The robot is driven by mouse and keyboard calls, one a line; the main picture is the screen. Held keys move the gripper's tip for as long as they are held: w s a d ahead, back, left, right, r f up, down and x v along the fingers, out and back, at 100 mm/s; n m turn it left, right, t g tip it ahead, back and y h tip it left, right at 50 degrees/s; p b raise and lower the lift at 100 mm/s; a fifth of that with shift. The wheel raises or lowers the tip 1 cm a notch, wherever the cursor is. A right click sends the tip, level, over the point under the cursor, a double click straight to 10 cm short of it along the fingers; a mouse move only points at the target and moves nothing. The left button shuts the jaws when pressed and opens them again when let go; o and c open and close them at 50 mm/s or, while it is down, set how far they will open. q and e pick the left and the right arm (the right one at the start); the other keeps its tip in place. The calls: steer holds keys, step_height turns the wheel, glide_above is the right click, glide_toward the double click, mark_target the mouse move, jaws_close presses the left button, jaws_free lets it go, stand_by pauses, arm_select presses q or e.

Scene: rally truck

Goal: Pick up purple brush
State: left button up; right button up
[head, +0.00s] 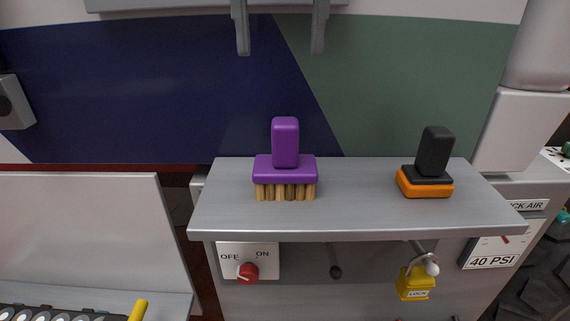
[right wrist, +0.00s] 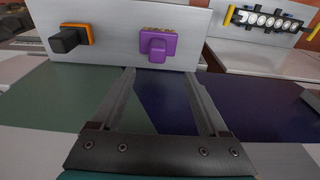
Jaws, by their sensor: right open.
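The purple brush (head: 285,165) stands upright on a grey shelf (head: 350,220), tan bristles down and its block handle pointing up. It also shows in the right wrist view (right wrist: 157,45), upside down, just beyond the fingertips and roughly between their lines. My right gripper (head: 280,50) comes in from the top of the head view, fingers spread and pointing down. It is open and empty, above the brush and apart from it. Its two long fingers fill the middle of the right wrist view (right wrist: 158,73). My left gripper is not in view.
A black and orange block-handled tool (head: 426,180) stands on the shelf's right. Below the shelf are a red switch knob (head: 248,272) and a yellow lock (head: 416,284). A blue and green wall panel (head: 130,90) rises behind. The shelf between the two tools is clear.

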steer(key=b, duration=0.2)
glide_above(285, 121)
steer(key=f, duration=0.6)
steer(key=shift+s+a, duration=0.2)
steer(key=shift+s, duration=0.15)
steer(key=shift+w+f, duration=0.1)
steer(key=shift+f, duration=0.6)
steer(key=f, duration=0.4)
steer(key=shift+w+d+f, duration=0.2)
steer(key=shift+w+f, duration=0.15)
steer(key=shift+f, duration=0.05)
steer(key=shift+c, duration=0.3)
jaws_close()
